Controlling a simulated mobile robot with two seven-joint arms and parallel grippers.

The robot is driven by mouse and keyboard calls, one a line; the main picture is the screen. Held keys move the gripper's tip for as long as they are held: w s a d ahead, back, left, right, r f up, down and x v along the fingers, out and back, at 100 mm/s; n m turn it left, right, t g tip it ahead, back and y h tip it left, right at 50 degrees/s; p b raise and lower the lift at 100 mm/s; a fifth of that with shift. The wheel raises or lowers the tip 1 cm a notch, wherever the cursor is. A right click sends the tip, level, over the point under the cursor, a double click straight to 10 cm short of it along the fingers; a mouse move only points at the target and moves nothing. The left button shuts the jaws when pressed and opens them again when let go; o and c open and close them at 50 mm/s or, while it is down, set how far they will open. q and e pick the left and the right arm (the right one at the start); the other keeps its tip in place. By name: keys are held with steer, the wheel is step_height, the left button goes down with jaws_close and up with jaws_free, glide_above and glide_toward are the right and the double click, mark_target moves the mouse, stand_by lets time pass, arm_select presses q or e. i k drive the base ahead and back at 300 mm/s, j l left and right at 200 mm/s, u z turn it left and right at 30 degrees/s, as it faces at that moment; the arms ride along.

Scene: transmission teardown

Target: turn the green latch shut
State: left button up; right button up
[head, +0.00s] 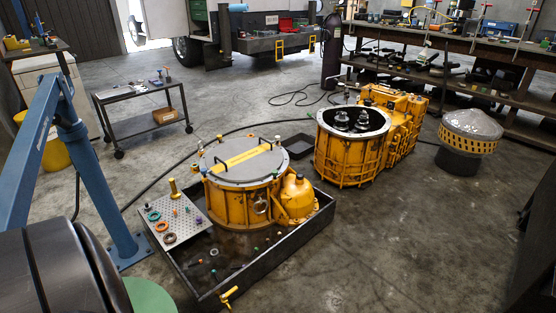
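A yellow round housing (232,204) with a grey lid (242,160) stands in a black tray (285,258) near the middle of the head view. Neither of my grippers is in view.
A perforated plate (190,238) with coloured rings lies at the tray's left. A blue hoist frame (95,180) stands left. An open yellow housing (345,150) and a domed grey part (470,130) stand right. Floor at the lower right is clear.

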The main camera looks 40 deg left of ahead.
mark_target(275, 173)
steer(key=i+u, duration=0.25)
steer(key=i, duration=0.45)
steer(key=i+u, duration=0.3)
steer(key=i, duration=0.45)
steer(key=i+z, duration=0.2)
steer(key=z, duration=0.3)
steer(key=i+j+z, duration=0.2)
steer(key=z, duration=0.25)
steer(key=i+j+z, duration=0.15)
steer(key=z, duration=0.35)
steer(key=j+z, duration=0.1)
steer(key=z, duration=0.75)
steer(key=j+z, duration=0.15)
steer(key=z, duration=0.75)
steer(key=j+z, duration=0.15)
steer(key=z, duration=0.7)
steer(key=j+z, duration=0.15)
steer(key=z, duration=0.7)
steer(key=k+z, duration=0.1)
steer(key=z, duration=0.75)
steer(key=k+z, duration=0.1)
steer(key=z, duration=1.65)
steer(key=k+l+z, duration=0.1)
steer(key=z, duration=0.75)
steer(key=i+l, duration=0.05)
steer(key=l, duration=0.05)
